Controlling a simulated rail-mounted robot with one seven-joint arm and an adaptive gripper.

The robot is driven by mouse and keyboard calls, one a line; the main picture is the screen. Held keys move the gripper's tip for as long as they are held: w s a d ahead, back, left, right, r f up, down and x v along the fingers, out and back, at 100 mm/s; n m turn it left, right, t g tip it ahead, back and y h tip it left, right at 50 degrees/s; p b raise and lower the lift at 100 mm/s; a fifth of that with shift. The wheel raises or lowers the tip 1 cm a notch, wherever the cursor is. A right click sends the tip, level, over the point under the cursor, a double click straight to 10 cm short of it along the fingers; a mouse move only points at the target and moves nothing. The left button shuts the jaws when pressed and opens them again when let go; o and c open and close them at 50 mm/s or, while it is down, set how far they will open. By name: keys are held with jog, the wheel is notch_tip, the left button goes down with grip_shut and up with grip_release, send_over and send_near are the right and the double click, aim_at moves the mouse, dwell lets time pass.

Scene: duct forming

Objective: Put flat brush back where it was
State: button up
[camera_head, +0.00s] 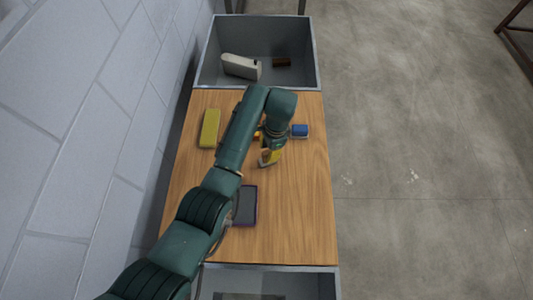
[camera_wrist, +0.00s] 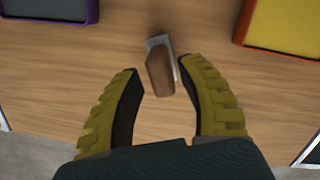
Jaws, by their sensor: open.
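A small tool with a brown handle and a pale grey head, which looks like the flat brush (camera_wrist: 160,76), is on or just above the wooden table in the wrist view. Its handle end points toward my gripper (camera_wrist: 158,66). The yellow ribbed fingers are spread, one on each side of the brush, with visible gaps and no clear contact. In the head view my gripper (camera_head: 268,160) is low over the middle of the table (camera_head: 295,205). The brush is mostly hidden there by my arm and fingers.
A yellow block (camera_head: 209,128) lies at the left, a purple-edged dark pad (camera_head: 245,206) nearer, and a blue item (camera_head: 300,131) at the right. A grey bin (camera_head: 309,75) at the far end holds a pale item (camera_head: 241,67) and a brown item (camera_head: 282,62). The table's near right is clear.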

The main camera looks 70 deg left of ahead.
jog(key=r, duration=0.5)
jog(key=w+r, duration=0.1)
jog(key=r, duration=0.1)
jog(key=shift+w+r, duration=0.1)
jog(key=shift+r, duration=0.3)
jog(key=w+d+r+t+y, duration=0.2)
jog(key=w+d+r+t, duration=0.15)
jog(key=w, duration=0.45)
jog(key=w+d+r+t+y, duration=0.25)
jog(key=w+d+r, duration=0.2)
jog(key=w, duration=0.35)
jog(key=w+d+r+t, duration=0.6)
jog(key=w+d+r, duration=0.1)
jog(key=d+r, duration=0.45)
jog(key=s+d+r+t+h, duration=0.1)
jog(key=s+d+r+t, duration=0.2)
jog(key=d+r+t, duration=0.75)
jog(key=s+d+r+t+h, duration=0.1)
jog(key=s+d+r+h, duration=0.3)
jog(key=s+d+r, duration=0.6)
jog(key=d+r, duration=0.3)
jog(key=shift+m, duration=0.4)
